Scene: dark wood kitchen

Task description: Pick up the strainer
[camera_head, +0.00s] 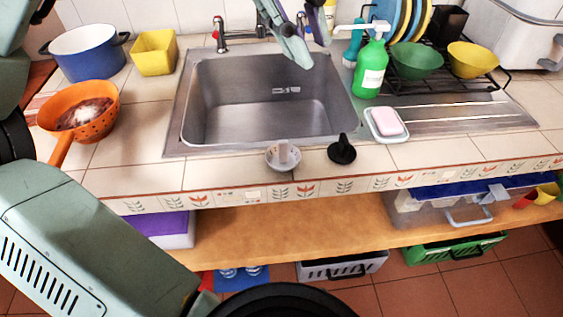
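An orange bowl-shaped strainer (99,128) with small holes and a long orange handle sits on the tiled counter at the left, its handle pointing toward the front edge. A small pale round piece with an upright knob (283,155), which looks like a sink strainer, lies on the counter in front of the sink. My gripper (297,55) reaches down from the top edge over the back of the sink, apart from both. Only part of it shows, and I cannot tell whether its fingers are open. I see nothing held in it.
The steel sink (268,100) is empty. A black stopper (342,150), a soap dish (376,134) and a green bottle (371,68) stand to the right. A blue pot (87,55) and yellow container (153,53) stand behind the orange strainer. A faucet (220,38) rises behind the sink.

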